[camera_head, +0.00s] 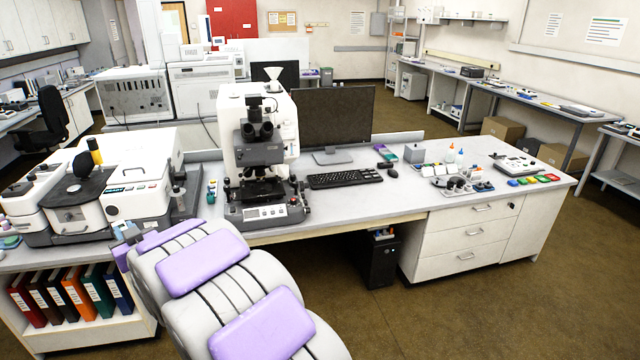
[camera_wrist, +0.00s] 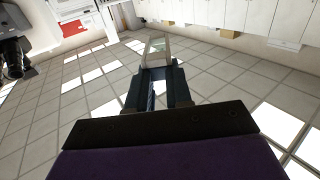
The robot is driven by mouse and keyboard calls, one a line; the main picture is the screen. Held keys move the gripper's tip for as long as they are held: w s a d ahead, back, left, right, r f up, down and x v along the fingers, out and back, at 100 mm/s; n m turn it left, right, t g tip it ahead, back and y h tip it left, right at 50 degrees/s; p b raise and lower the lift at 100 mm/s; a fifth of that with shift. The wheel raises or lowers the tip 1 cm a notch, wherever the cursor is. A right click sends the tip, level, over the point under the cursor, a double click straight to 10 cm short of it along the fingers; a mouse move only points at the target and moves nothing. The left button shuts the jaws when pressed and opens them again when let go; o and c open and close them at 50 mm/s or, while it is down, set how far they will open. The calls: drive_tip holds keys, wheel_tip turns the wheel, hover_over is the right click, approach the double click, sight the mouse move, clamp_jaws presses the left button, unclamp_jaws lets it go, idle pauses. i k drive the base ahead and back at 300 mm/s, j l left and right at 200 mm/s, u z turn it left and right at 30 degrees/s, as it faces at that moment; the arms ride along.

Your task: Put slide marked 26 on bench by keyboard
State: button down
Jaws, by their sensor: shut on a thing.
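My gripper (camera_wrist: 158,72) is shut on a thin, clear glass slide (camera_wrist: 157,49), which sticks out beyond the fingertips in the wrist view. No number can be read on it. In the head view my gripper (camera_head: 127,233) is at the left, by the front edge of the left bench, and the slide cannot be made out there. The black keyboard (camera_head: 345,178) lies on the central bench (camera_head: 392,208), in front of the monitor and right of the microscope. My gripper is well to the left of the keyboard and apart from it.
The microscope (camera_head: 262,155) stands between my gripper and the keyboard. A white instrument (camera_head: 135,180) fills the left bench. The monitor (camera_head: 333,118) stands behind the keyboard, and a mouse (camera_head: 392,173) is at its right. The bench top in front of the keyboard is clear.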

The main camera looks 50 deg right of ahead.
sight(412, 199)
drive_tip(key=i+l+z, duration=0.1)
drive_tip(key=l+z, duration=0.15)
drive_tip(key=l, duration=0.25)
drive_tip(key=i+l+z, duration=0.2)
drive_tip(key=l, duration=0.3)
drive_tip(key=i+l+z, duration=0.25)
drive_tip(key=l, duration=0.2)
drive_tip(key=i+l+z, duration=0.2)
drive_tip(key=l, duration=0.25)
drive_tip(key=i+l+z, duration=0.25)
drive_tip(key=l, duration=0.15)
drive_tip(key=k, duration=0.1)
